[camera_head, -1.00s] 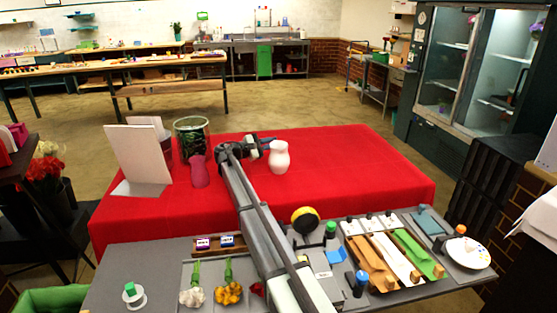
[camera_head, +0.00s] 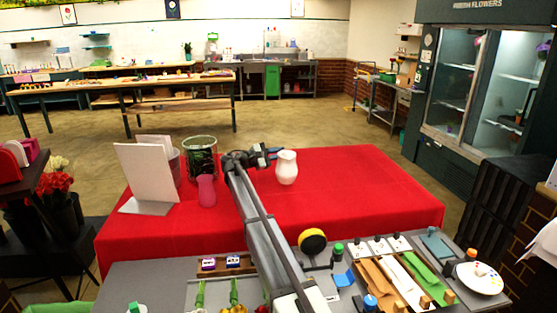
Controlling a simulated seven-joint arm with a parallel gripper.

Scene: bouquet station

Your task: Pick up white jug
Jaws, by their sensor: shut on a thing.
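The white jug (camera_head: 287,168) is upright over the middle of the red-covered table (camera_head: 350,205). My gripper (camera_head: 275,154) reaches it from the left and is shut on it near its upper part. The exact finger contact is small and partly hidden. Whether the jug's base is clear of the cloth is hard to tell.
A pink vase (camera_head: 207,190), a dark green patterned pot (camera_head: 201,155) and a white board (camera_head: 147,172) stand left of my arm. The grey front bench (camera_head: 150,285) holds tools and flowers. The red table's right side is clear.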

